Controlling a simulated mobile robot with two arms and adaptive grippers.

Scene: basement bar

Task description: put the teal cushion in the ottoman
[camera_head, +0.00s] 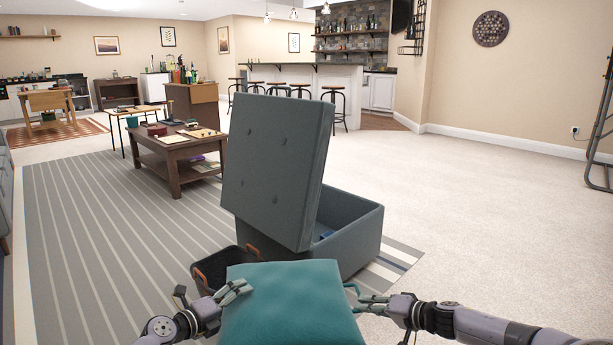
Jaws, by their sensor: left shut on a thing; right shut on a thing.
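The teal cushion (288,306) is at the bottom centre, held between my two grippers in front of the ottoman. My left gripper (238,288) is shut on its left edge. My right gripper (356,297) is shut on its right edge. The blue-grey ottoman (352,243) stands just beyond the cushion. Its tufted lid (275,165) is raised and tilted, and hides much of the opening. A small blue thing shows inside near the lid's lower edge. The cushion hides the ottoman's lower front.
A dark basket with tan handles (221,270) stands left of the ottoman, partly behind the cushion. A wooden coffee table (157,150) with items stands beyond to the left. A striped rug (100,235) lies at left. Open carpet (490,190) is clear on the right.

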